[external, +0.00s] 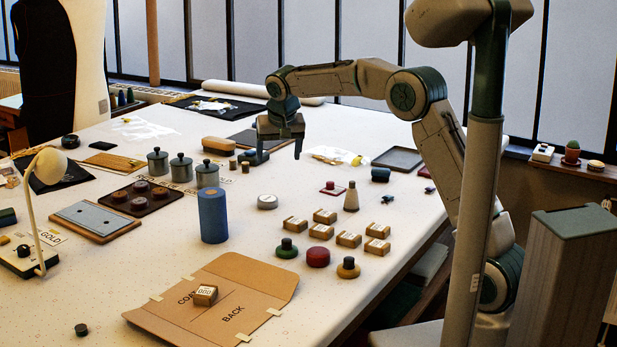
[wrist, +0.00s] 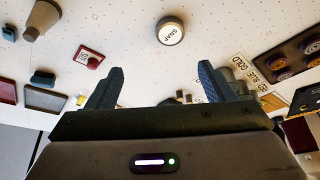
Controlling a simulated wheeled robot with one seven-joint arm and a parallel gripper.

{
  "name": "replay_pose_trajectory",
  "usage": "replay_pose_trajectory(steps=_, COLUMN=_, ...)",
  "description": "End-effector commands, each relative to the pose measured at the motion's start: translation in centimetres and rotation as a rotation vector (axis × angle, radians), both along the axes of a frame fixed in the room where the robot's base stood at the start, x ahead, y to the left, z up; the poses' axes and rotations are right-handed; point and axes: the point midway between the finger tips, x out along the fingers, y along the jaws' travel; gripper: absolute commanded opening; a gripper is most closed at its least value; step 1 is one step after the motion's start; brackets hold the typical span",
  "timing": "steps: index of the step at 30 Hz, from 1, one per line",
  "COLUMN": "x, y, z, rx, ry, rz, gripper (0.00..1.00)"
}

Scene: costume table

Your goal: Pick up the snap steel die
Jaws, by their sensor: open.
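The snap steel die (external: 267,201) is a small round silver disc lying on the pale table, right of a blue cylinder (external: 213,216). In the wrist view the die (wrist: 170,31) shows a white top marked SNAP and a dark rim. It lies at the top of that view, beyond the fingertips and slightly right of the middle between them. My gripper (external: 279,152) is open and empty, above the table and farther back than the die. Both fingers of my gripper (wrist: 160,72) show apart, and neither touches the die.
Several small labelled boxes (external: 321,231) stand right of the die. A dark tray (external: 148,203) with round pieces and several grey canisters (external: 207,173) stand to its left. A cone-shaped piece (external: 351,197) stands to the right. The table around the die is clear.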

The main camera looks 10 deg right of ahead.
Motion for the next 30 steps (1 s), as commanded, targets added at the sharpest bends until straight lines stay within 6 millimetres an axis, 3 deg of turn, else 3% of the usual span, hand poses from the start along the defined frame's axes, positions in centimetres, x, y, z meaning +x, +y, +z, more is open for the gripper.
replay_pose_trajectory(steps=1, x=0.3, y=1.1, z=-0.8, rx=0.002, ry=-0.002, rz=0.001, gripper=0.76)
replay_pose_trajectory(steps=6, x=0.9, y=2.6, z=-1.8, rx=0.006, ry=-0.006, rz=-0.004, gripper=0.76)
replay_pose_trajectory(steps=18, x=3.5, y=2.6, z=-8.1, rx=0.005, ry=-0.005, rz=-0.005, gripper=0.76)
replay_pose_trajectory(steps=26, x=4.2, y=2.5, z=-9.9, rx=0.006, ry=-0.005, rz=-0.005, gripper=0.76)
replay_pose_trajectory(steps=30, x=4.9, y=2.2, z=-11.9, rx=0.004, ry=-0.002, rz=-0.006, gripper=0.76)
